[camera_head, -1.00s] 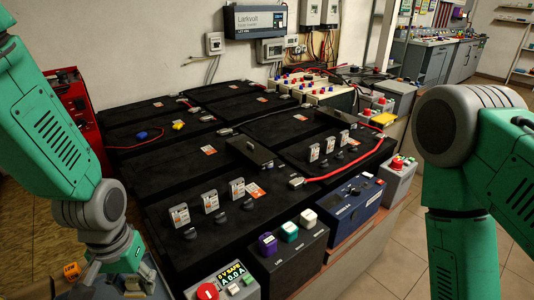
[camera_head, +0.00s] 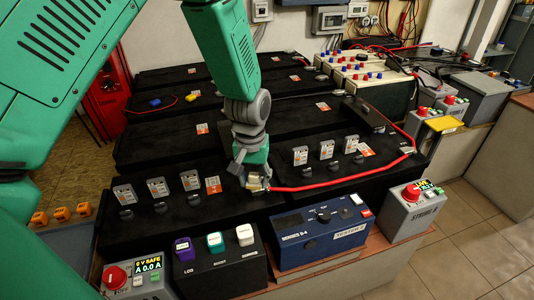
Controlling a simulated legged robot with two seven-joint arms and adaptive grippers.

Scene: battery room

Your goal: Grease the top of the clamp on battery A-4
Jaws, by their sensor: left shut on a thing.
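My left gripper (camera_head: 254,177) points down over the left end of the red cable (camera_head: 325,187). It is shut on a small pale thing (camera_head: 257,185), only partly visible between the fingers. The cable's end clamp lies right at the fingertips and is mostly hidden by them; I cannot tell whether the held thing touches it. The clamp sits where the near-left black battery (camera_head: 160,220) meets the near-right one (camera_head: 345,175). No A-4 marking is readable. My right gripper is out of view.
Upright tags such as this one (camera_head: 300,155) and black caps stand on both near batteries. In front are a grey box with a red button (camera_head: 116,278), a black box with coloured blocks (camera_head: 225,270) and a blue box (camera_head: 322,225). Orange items (camera_head: 62,214) lie at left.

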